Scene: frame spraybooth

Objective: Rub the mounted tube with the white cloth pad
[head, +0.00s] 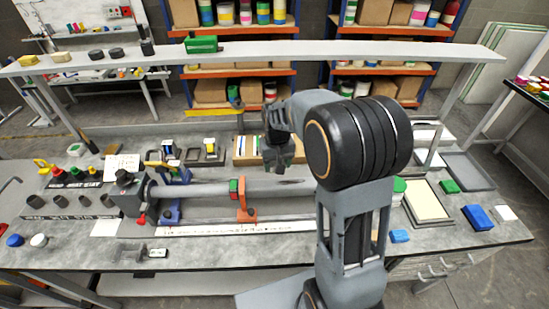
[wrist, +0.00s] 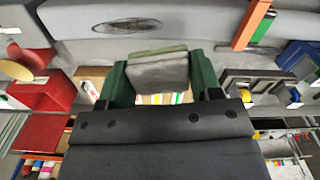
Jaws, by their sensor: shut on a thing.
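The mounted tube (head: 205,189) is long, grey and horizontal, held in a fixture on the bench. It crosses the top of the wrist view (wrist: 215,20), where a dark oval smudge (wrist: 128,26) shows on it. My gripper (head: 279,160) hangs near the tube's right part, beside the dark mark. In the wrist view my gripper's green fingers (wrist: 160,82) are shut on the cloth pad (wrist: 158,72), which looks pale grey with a greenish layer. The pad appears close to the tube; I cannot tell whether they touch. The pad is not distinguishable in the head view.
An orange support (head: 246,208) and a dark chuck block (head: 127,196) stand along the tube. A raised shelf (head: 330,52) spans behind the bench. A cream-topped tray (head: 428,201) and blue block (head: 478,217) lie at right. The front bench strip is mostly clear.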

